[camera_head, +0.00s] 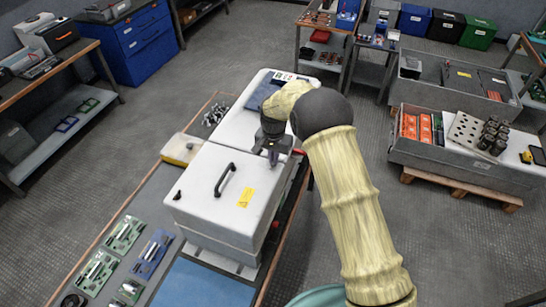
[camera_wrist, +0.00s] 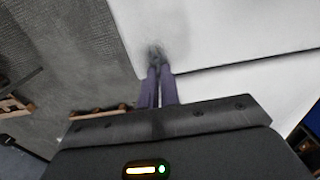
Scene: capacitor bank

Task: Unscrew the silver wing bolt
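A white box (camera_head: 215,188) with a black handle (camera_head: 225,180) and a yellow label stands on the bench. My gripper (camera_head: 273,160) points down at the far right corner of its lid. In the wrist view my gripper's two purple fingers (camera_wrist: 157,72) lie close together with a narrow gap. A small blurred grey patch (camera_wrist: 155,52) shows at their tips over the white surface (camera_wrist: 215,30). I cannot tell whether that patch is the silver wing bolt or shadow, or whether the fingers hold anything. No wing bolt can be made out clearly in either view.
A small black knob (camera_head: 178,195) stands at the lid's left corner. A second white case (camera_head: 240,122) lies behind the box. A yellow-and-white block (camera_head: 182,149) and circuit boards (camera_head: 125,233) are on the bench at left. A grey crate (camera_head: 440,152) on a pallet stands at right.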

